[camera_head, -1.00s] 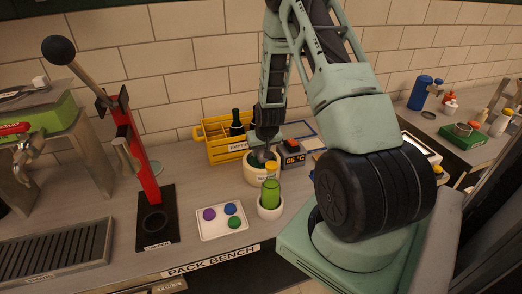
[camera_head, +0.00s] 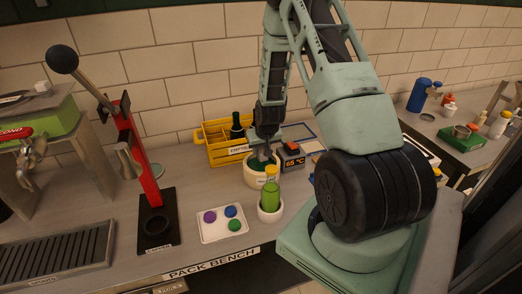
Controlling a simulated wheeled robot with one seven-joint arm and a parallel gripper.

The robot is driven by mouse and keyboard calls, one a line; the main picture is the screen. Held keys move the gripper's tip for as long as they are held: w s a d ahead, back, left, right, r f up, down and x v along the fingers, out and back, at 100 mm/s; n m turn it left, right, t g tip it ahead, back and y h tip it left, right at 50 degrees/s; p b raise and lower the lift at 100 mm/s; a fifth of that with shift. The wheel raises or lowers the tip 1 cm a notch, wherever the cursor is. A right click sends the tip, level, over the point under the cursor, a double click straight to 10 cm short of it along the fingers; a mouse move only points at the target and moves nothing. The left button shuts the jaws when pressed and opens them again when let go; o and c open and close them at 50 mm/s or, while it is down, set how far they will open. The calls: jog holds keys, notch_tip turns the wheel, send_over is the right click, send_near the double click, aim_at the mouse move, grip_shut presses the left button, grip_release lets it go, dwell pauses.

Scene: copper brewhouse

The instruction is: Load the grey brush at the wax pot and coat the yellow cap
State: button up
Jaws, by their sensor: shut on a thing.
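My gripper (camera_head: 265,149) points down over the cream wax pot (camera_head: 251,174) on the pack bench. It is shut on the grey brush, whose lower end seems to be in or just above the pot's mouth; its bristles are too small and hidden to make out. The yellow cap (camera_head: 271,172) sits on top of an upright green bottle (camera_head: 271,196), which stands in a round white holder (camera_head: 268,215) just in front of the pot. The cap is close in front of my gripper, apart from it as far as I can tell.
A temperature display (camera_head: 292,155) reading 65 °C stands right of the pot. A yellow crate (camera_head: 216,151) with a dark bottle stands behind. A white tray (camera_head: 213,235) with coloured discs lies front left. A red lever press (camera_head: 147,180) stands farther left.

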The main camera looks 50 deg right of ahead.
aim_at(261, 148)
jog(key=shift+r+p, duration=1.35)
jog(key=shift+r, duration=1.1)
